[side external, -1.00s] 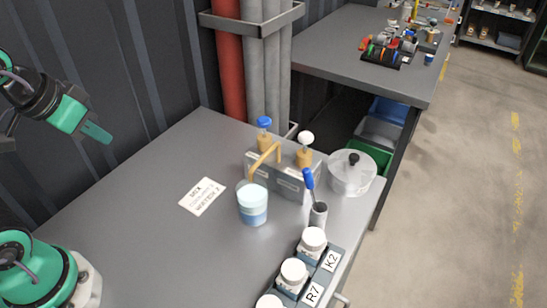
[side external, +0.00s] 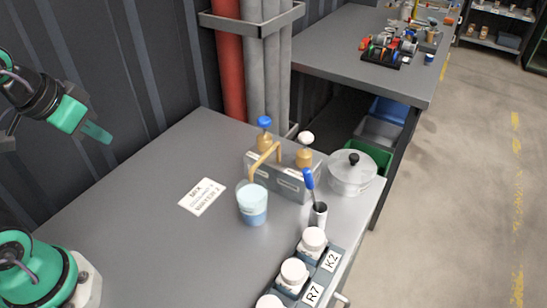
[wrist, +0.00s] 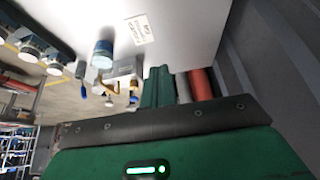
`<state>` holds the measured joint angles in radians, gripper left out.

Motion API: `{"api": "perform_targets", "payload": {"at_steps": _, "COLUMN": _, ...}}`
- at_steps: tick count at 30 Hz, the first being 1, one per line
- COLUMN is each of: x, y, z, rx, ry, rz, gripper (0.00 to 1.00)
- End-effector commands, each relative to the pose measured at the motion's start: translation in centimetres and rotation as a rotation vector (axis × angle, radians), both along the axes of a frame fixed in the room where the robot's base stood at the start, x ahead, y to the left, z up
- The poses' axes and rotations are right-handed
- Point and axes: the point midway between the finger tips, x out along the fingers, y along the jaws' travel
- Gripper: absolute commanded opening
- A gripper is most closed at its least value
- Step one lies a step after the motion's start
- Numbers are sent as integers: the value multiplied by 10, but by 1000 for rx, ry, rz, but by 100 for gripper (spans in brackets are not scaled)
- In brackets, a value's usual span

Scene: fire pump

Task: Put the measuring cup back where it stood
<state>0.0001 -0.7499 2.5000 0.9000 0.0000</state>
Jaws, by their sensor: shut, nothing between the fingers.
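The measuring cup (side external: 252,204) stands upright on the grey table under the curved spout of the pump block, with blue liquid in its lower part. It also shows in the wrist view (wrist: 103,52). My gripper (side external: 99,133) is at the left in the side view, raised above the table and well apart from the cup. Its green fingers (wrist: 158,86) are together and empty in the wrist view. The pump block (side external: 283,178) has a blue-capped and a white-capped brass fitting and a tan spout that reaches over the cup.
A printed card (side external: 202,197) lies left of the cup. A lidded metal pot (side external: 352,173), a small holder with a blue-handled tool (side external: 318,214) and a rack of white-lidded jars (side external: 293,271) stand at the right. The table's left part is clear.

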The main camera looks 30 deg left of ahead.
Motion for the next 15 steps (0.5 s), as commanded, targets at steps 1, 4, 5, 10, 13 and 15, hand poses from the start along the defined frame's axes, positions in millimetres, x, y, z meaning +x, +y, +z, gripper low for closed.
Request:
{"api": "perform_targets", "payload": {"at_steps": 1, "x": 0, "y": 0, "z": 0, "rx": 0, "ry": 0, "rz": 0, "gripper": 0}}
{"api": "perform_targets", "payload": {"at_steps": 4, "x": 0, "y": 0, "z": 0, "rx": 0, "ry": 0, "rz": 0, "gripper": 0}}
{"api": "perform_targets", "payload": {"at_steps": 5, "x": 0, "y": 0, "z": 0, "rx": 0, "ry": 0, "rz": 0, "gripper": 0}}
{"api": "perform_targets", "payload": {"at_steps": 10, "x": 0, "y": 0, "z": 0, "rx": 0, "ry": 0, "rz": 0, "gripper": 0}}
{"api": "perform_targets", "payload": {"at_steps": 13, "x": 0, "y": 0, "z": 0, "rx": 0, "ry": 0, "rz": 0, "gripper": 0}}
{"api": "perform_targets", "payload": {"at_steps": 15, "x": 0, "y": 0, "z": 0, "rx": 0, "ry": 0, "rz": 0, "gripper": 8}}
